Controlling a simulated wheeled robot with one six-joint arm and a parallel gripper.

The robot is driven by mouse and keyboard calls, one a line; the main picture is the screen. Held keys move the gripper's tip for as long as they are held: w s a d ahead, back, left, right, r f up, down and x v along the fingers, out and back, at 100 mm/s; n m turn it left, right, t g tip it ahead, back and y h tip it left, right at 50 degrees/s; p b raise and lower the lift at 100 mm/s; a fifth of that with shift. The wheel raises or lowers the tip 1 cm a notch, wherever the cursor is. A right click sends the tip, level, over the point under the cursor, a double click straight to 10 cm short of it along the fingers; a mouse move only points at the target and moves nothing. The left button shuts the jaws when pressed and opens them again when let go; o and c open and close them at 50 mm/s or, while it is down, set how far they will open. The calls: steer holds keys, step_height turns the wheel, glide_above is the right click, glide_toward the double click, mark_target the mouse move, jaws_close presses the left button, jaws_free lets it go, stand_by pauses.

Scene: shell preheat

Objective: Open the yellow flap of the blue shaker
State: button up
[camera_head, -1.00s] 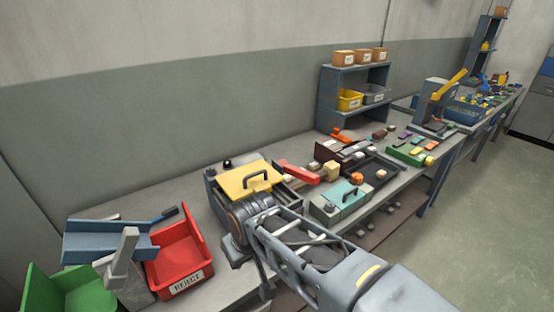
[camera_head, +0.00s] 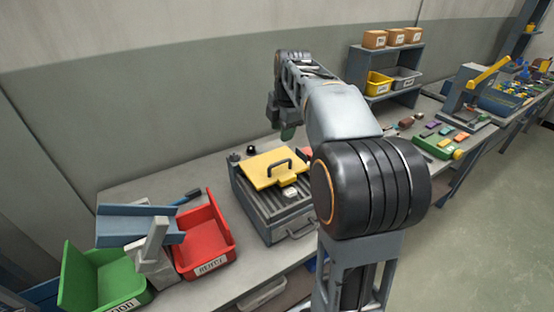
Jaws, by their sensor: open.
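The yellow flap (camera_head: 262,180) lies on top of a blue-grey box, the shaker (camera_head: 273,225), in the middle of the bench. It looks flat or nearly so and has a dark arched handle (camera_head: 279,166). A ribbed surface shows in front of the flap, with a small pale block (camera_head: 290,192) at the flap's front edge. My gripper (camera_head: 287,132) is above and behind the flap, pointing down and apart from it. It is open, though its fingers are small and partly hidden.
A red reject bin (camera_head: 205,240), a green bin (camera_head: 95,275) and a blue chute (camera_head: 135,228) stand left of the shaker. My arm hides much of the bench to its right. A shelf (camera_head: 388,72) with boxes stands behind.

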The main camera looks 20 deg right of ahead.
mark_target(277, 163)
steer(key=w+f, duration=0.1)
steer(key=f, duration=0.7)
steer(key=w+f, duration=0.1)
steer(key=f, duration=0.4)
steer(key=shift+w+a, duration=0.15)
steer(key=shift+w, duration=0.2)
jaws_close()
